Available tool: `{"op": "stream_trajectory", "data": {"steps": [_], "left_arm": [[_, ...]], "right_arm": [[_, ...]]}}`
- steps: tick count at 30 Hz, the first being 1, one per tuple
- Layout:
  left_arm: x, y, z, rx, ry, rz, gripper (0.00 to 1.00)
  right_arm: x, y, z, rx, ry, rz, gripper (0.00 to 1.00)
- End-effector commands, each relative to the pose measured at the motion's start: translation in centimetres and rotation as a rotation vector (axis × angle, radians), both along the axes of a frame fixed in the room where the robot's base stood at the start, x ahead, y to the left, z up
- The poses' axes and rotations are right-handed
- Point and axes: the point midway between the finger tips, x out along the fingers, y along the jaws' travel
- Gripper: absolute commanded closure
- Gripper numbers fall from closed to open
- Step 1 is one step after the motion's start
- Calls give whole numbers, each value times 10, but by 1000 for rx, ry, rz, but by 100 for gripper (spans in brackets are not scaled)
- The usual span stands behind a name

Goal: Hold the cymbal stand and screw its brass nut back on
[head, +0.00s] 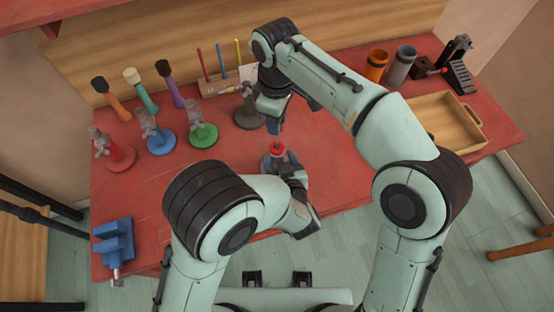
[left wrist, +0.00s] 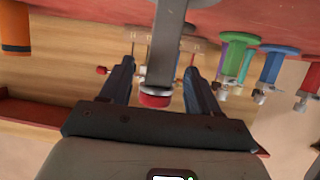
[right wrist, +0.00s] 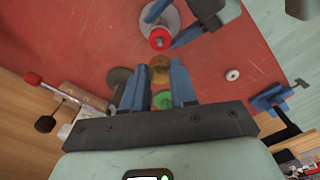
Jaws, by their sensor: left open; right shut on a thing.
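The cymbal stand (head: 268,163) stands on the red table, a grey post with a red top (head: 277,147). In the left wrist view its grey post (left wrist: 166,50) hangs between the fingers of my left gripper (left wrist: 160,75), which is open with a finger on either side and gaps beside the post. My right gripper (right wrist: 158,82) is shut on the brass nut (right wrist: 160,70). The nut is held apart from the stand's red top (right wrist: 159,40), to one side of it in the right wrist view. My right arm hides the nut in the head view.
A small white ring (right wrist: 232,75) lies on the table. Red, blue, green and grey stands (head: 203,134) stand at the left and back. A blue vise (head: 114,240) is at the front left. A wooden tray (head: 470,128) and two cups (head: 399,65) are at the right.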

Motion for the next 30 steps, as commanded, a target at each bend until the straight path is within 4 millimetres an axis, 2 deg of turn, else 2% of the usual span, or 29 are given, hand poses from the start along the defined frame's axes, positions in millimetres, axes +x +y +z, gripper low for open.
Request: {"op": "stream_trajectory", "data": {"steps": [3, 9, 21, 27, 30], "left_arm": [[19, 5, -8, 1, 0, 3, 38], [37, 9, -16, 0, 0, 1, 38], [42, 11, -18, 0, 0, -1, 38], [42, 10, -18, 0, 0, -1, 100], [42, 10, -18, 0, 0, -1, 100]], "right_arm": [[0, 0, 0, 0, 0, 0, 100], [0, 0, 0, 0, 0, 0, 100], [0, 0, 0, 0, 0, 0, 100], [0, 0, 0, 0, 0, 0, 100], [0, 0, 0, 0, 0, 0, 100]]}}
